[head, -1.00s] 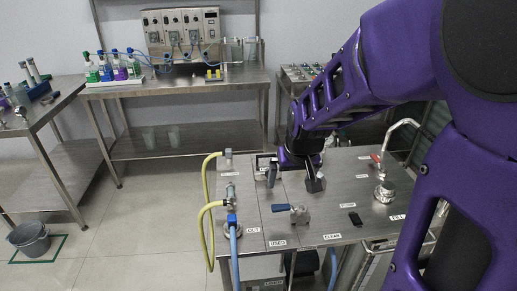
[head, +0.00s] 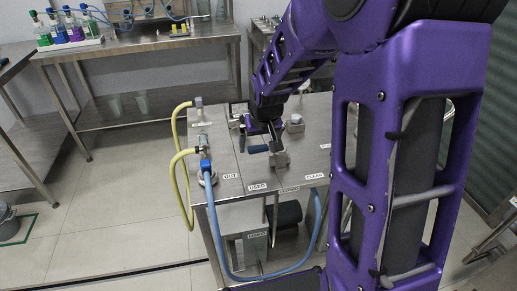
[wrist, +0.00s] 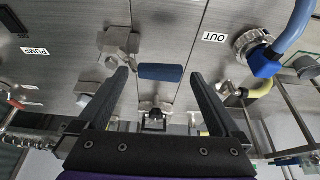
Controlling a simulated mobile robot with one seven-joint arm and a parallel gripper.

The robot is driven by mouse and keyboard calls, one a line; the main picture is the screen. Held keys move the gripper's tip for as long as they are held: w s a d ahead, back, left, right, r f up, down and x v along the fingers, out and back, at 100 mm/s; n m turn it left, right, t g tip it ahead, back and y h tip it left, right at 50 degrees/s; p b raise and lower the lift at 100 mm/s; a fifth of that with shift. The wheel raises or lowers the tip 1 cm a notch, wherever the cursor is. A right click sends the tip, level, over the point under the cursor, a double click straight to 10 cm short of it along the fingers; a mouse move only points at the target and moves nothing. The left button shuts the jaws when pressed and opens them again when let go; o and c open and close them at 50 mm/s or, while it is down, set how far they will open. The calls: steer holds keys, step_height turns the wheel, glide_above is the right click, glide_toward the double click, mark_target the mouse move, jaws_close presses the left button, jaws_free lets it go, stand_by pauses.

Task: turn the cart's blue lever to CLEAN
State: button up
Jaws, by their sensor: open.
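The cart (head: 232,187) has a steel top. Its lever has a blue handle (head: 258,149) that points left from a metal valve body (head: 280,158), towards the USED label (head: 258,187). The CLEAN label (head: 314,176) is further right on the front edge. My gripper (head: 268,133) is over the cart top, just behind the lever, and partly covers the valve. In the wrist view the blue handle (wrist: 161,72) shows between the tips of my open gripper (wrist: 159,76), with space on both sides. I cannot tell how far above it the fingers are.
A blue hose (head: 213,215) and a yellow hose (head: 182,155) hang at the cart's left side, near the OUT label (wrist: 214,37). A bench (head: 130,45) with bottles stands behind.

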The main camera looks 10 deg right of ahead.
steer(key=shift+f, duration=0.1)
steer(key=shift+c, duration=0.3)
steer(key=shift+a, duration=0.15)
jaws_close()
